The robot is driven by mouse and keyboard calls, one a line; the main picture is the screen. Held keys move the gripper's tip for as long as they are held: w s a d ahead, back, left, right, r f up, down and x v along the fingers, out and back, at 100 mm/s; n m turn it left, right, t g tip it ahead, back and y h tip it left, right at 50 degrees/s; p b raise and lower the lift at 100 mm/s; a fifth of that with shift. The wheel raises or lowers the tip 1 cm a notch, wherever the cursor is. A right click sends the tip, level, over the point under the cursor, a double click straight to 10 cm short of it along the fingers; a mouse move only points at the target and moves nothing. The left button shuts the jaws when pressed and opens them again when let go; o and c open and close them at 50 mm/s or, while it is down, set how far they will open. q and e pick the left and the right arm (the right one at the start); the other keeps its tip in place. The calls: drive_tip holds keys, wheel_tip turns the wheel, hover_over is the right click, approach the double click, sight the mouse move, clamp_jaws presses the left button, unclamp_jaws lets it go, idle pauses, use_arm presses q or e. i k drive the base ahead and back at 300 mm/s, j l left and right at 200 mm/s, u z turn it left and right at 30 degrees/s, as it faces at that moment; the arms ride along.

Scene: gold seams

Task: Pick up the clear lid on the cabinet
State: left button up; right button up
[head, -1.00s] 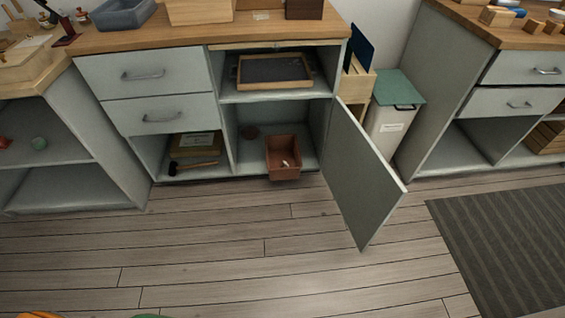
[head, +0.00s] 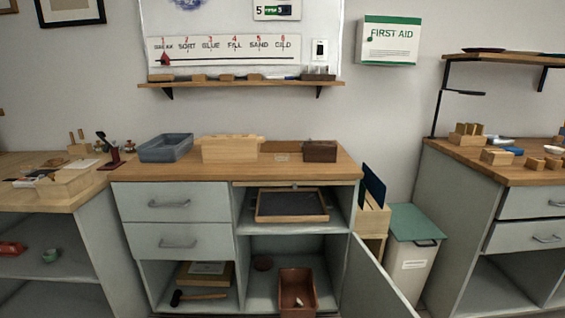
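A small, faint, pale flat item (head: 282,157) lies on the wooden top of the middle cabinet (head: 340,172). It looks see-through and may be the clear lid, but it is too small to be sure. It lies between a light wooden box (head: 230,149) on its left and a small dark brown box (head: 320,151) on its right. Neither of my grippers shows in the head view.
A grey-blue bin (head: 165,148) stands at the cabinet top's left end. The cabinet's lower right door (head: 378,285) hangs open toward me. A reddish-brown bin (head: 296,290) sits inside. A green-lidded container (head: 415,225) stands to the right.

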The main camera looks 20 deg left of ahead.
sight(278, 157)
drive_tip(key=i+j, duration=0.2)
drive_tip(key=i, duration=0.3)
drive_tip(key=i+j, duration=0.25)
drive_tip(key=i, duration=0.25)
